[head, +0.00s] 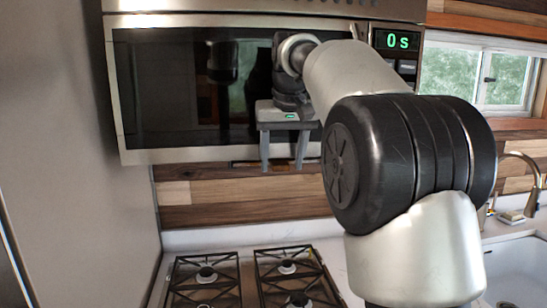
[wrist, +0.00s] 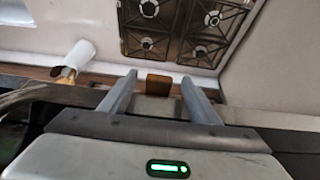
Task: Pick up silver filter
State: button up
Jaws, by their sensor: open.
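My gripper (head: 284,160) is open, its two fingers pointing down in front of the microwave's lower edge, above the stove. In the wrist view my gripper (wrist: 158,80) has its fingers spread apart. A small brown block-like thing (wrist: 158,82) and a greyish, silvery patch (wrist: 156,106) show between them. I cannot tell whether the patch is the silver filter. No clear filter shows in the head view, where my arm hides part of the scene. I see nothing held.
A microwave (head: 190,95) hangs above the stove (head: 250,280), which also shows in the wrist view (wrist: 182,30). A white rolled or cup-like thing (wrist: 83,56) lies left of the fingers. A sink (head: 515,265) and faucet (head: 530,165) are at right. A flat grey wall stands left.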

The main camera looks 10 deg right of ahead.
jog(key=c, duration=1.2)
jog(key=shift+r, duration=0.15)
jog(key=shift+c, duration=0.2)
